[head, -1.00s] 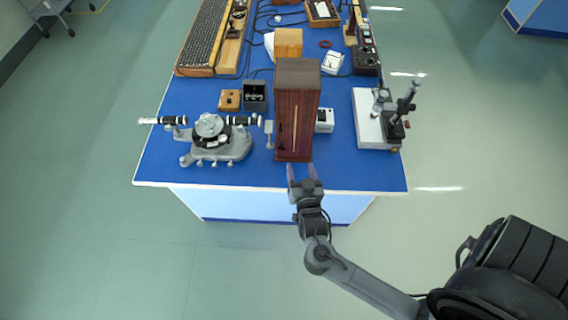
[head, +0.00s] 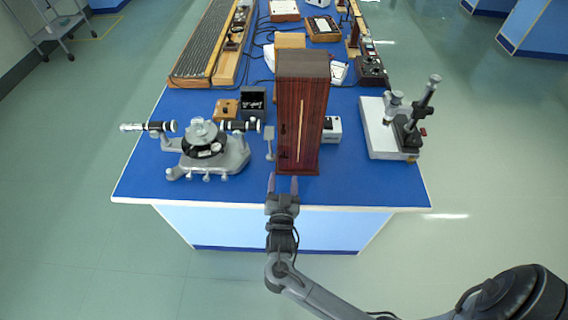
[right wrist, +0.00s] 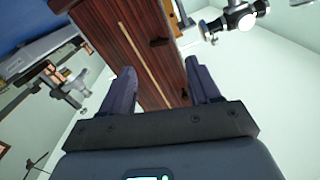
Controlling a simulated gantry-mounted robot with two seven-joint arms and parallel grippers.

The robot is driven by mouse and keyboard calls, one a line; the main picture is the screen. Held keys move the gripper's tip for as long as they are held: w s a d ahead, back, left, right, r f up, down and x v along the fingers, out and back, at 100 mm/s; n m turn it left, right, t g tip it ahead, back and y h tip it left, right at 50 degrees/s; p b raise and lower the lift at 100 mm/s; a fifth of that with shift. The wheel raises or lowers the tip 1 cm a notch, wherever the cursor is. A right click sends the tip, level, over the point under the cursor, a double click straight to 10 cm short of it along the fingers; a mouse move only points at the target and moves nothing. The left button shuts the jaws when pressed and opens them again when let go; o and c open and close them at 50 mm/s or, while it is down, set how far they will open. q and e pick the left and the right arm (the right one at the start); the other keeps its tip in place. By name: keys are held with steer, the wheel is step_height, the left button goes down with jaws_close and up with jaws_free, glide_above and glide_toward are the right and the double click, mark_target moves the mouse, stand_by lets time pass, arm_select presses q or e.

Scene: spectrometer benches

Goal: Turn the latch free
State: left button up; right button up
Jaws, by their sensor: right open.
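A tall dark-red wooden cabinet (head: 311,125) with a pale vertical strip on its front stands near the table's front edge. A small dark piece that looks like the latch (head: 283,130) sits on the front's left side. In the right wrist view the cabinet front (right wrist: 112,28) appears between and beyond the fingers, with a dark piece (right wrist: 160,41) on it. My right gripper (head: 284,181) is open and empty, in front of the cabinet's lower left part. It also shows in the right wrist view (right wrist: 160,88). My left gripper is out of view.
A spectrometer (head: 205,150) stands left of the cabinet, close to it. A microscope-like instrument on a white base (head: 377,128) stands at the right. The blue table's front strip (head: 370,190) is clear.

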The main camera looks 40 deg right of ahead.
mark_target(284, 157)
steer(key=x, duration=0.7)
steer(key=shift+w+d, duration=0.25)
steer(key=shift+d, duration=0.05)
steer(key=c, duration=1)
steer(key=shift+a+r+n+p, duration=0.1)
steer(key=shift+r+n+p, duration=0.1)
steer(key=shift+n+p, duration=0.8)
steer(key=shift+c, duration=0.2)
steer(key=shift+f+n, duration=0.15)
steer(key=shift+n, duration=0.35)
steer(key=o, duration=1)
steer(key=shift+o, duration=0.2)
